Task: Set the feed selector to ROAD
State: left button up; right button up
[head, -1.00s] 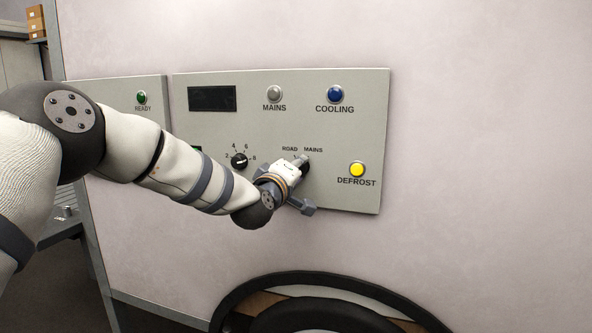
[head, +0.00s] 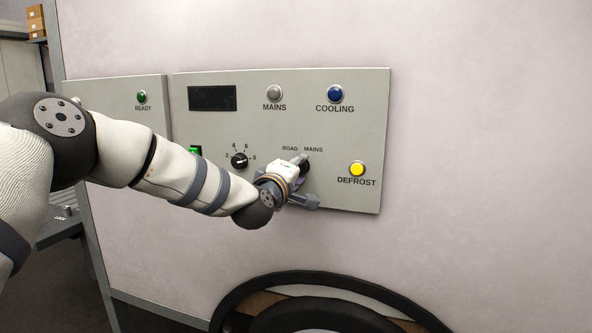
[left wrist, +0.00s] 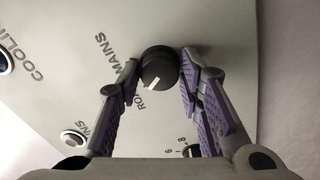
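The feed selector is a round black knob (left wrist: 158,68) in the left wrist view, on the grey control panel (head: 225,125). Its white mark points down and left there, toward the partly hidden ROAD lettering rather than MAINS. In the head view the selector (head: 304,166) shows just past my gripper, below the ROAD and MAINS labels. My left gripper (head: 300,190) is at the knob. In the left wrist view its fingers (left wrist: 159,66) stand apart on either side of the knob, with a thin gap at the left finger; contact at the right finger is unclear. My right gripper is not in view.
The numbered dial (head: 239,160) is left of the selector, and a green switch (head: 195,151) shows beside my forearm. The yellow DEFROST button (head: 357,169) is to the right. The MAINS lamp (head: 274,93) and blue COOLING button (head: 335,94) are above. A dark round rim (head: 330,285) lies below.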

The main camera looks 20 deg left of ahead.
pick_arm(q)
jog(key=shift+o, duration=0.8)
jog(key=s, duration=1.2)
jog(key=shift+a, duration=0.2)
jog(key=s+d+f+m+g, duration=0.1)
jog(key=s+f+m+g, duration=0.3)
jog(key=f, duration=0.6)
jog(key=s+d+f+m+g+h, duration=0.15)
jog(key=s+f, duration=0.35)
jog(key=f, duration=0.5)
jog(key=s+f+m+g, duration=0.1)
jog(key=s+f+g, duration=0.35)
jog(key=f, duration=0.55)
jog(key=s+a+f+m+g, duration=0.1)
jog(key=s+f+m+g, duration=0.1)
jog(key=s, duration=0.9)
jog(key=s+a+f+m+g+y, duration=0.1)
jog(key=s+a+f+m+g, duration=0.1)
jog(key=s+f+g, duration=0.2)
jog(key=s+a+f+m+g+y, duration=0.1)
jog(key=s+f, duration=0.7)
jog(key=s, duration=1)
jog(key=shift+s+a+m+g, duration=0.15)
jog(key=shift+a+m+g, duration=0.3)
jog(key=shift+m+g, duration=0.6)
